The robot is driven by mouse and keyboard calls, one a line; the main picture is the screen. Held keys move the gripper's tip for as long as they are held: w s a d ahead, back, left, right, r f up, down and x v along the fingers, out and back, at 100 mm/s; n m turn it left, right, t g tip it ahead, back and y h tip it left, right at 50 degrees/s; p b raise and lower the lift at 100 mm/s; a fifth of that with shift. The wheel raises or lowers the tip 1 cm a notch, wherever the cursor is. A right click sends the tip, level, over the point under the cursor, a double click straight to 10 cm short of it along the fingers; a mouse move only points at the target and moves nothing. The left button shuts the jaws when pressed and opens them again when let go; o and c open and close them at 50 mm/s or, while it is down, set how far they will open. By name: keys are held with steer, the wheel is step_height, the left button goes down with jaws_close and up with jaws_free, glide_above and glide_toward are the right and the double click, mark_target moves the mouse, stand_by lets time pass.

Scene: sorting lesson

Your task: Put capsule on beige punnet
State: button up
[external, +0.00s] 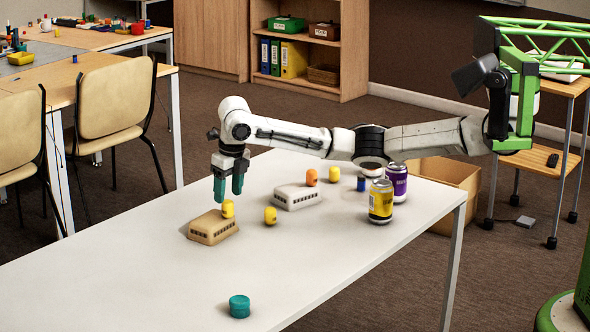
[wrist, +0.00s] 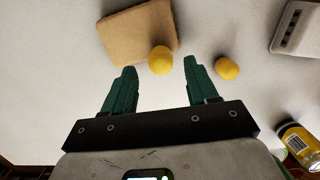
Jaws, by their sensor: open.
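The beige punnet (external: 208,229) sits on the white table with a flat, closed top facing up; its plain top also shows in the wrist view (wrist: 130,32). A yellow capsule (external: 227,210) appears to stand on its top near the back right corner. In the wrist view this capsule (wrist: 160,60) overlaps the punnet's edge. A second yellow capsule (external: 270,216) stands on the table to the right, also in the wrist view (wrist: 227,68). My gripper (external: 228,195) is open, fingers down, just above the first capsule, which shows between the fingertips in the wrist view, apparently ungripped.
A pale grey punnet (external: 297,197) lies right of the beige one, with two orange pieces (external: 334,174) (external: 312,177) near it. A blue piece (external: 361,184), a yellow can (external: 381,202) and a purple can (external: 397,182) stand farther right. A teal piece (external: 239,306) stands in front.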

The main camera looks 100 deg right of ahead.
step_height(320, 180, up, 8)
steer(key=shift+s+a+f+p, duration=0.25)
steer(key=shift+s+a+p, duration=0.15)
steer(key=shift+o, duration=0.3)
